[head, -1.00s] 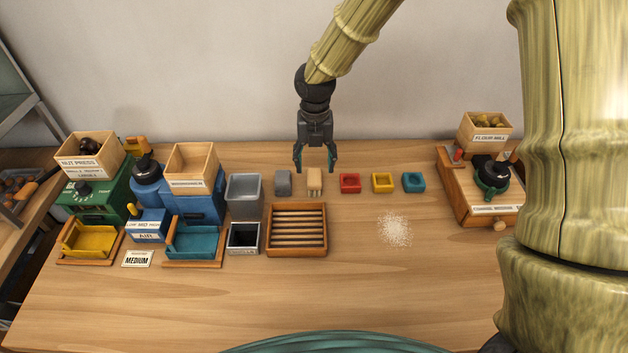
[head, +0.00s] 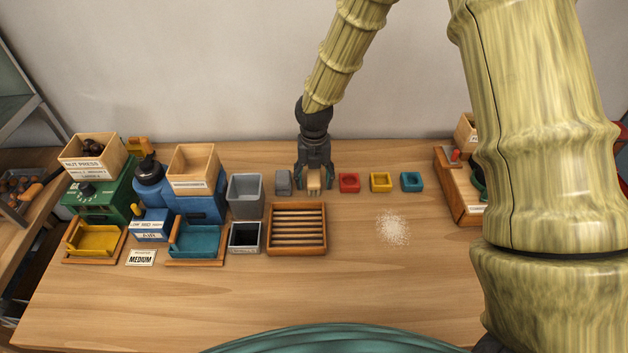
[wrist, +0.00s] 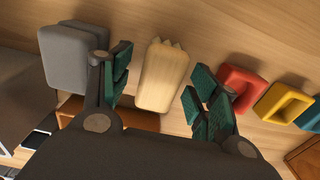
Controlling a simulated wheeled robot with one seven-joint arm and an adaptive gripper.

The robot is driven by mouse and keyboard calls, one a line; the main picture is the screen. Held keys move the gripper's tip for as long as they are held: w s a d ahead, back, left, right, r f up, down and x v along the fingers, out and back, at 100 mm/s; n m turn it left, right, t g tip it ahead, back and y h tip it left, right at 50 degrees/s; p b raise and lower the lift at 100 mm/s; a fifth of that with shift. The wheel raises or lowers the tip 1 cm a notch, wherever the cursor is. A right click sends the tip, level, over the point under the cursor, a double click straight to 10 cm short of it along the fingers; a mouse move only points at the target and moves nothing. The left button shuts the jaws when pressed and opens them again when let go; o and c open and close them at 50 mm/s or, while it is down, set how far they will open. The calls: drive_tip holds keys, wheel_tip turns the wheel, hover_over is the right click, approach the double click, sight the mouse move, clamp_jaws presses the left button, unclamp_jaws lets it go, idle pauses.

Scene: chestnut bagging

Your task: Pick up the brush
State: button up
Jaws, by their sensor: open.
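The brush (head: 314,181) is a small pale wooden block with a notched end, on the table in the row of small items. In the wrist view the brush (wrist: 163,76) lies between my two green-padded fingers, with a gap visible on each side. My gripper (head: 314,186) is open and lowered around the brush in the head view. In the wrist view my gripper (wrist: 160,98) has its fingers spread, not touching the brush. The gripper hides part of the brush in the head view.
A grey block (head: 283,183) stands close left of the brush, a red dish (head: 349,183) close right, then a yellow dish (head: 381,182) and a blue dish (head: 411,182). A slatted wooden tray (head: 297,252) lies in front. White powder (head: 393,229) is spilled at right. The front table is clear.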

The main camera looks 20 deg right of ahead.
sight(314, 176)
drive_tip(key=c, duration=1.1)
drive_tip(key=shift+c, duration=0.2)
drive_tip(key=shift+r+b, duration=1.05)
drive_tip(key=shift+r, duration=3.95)
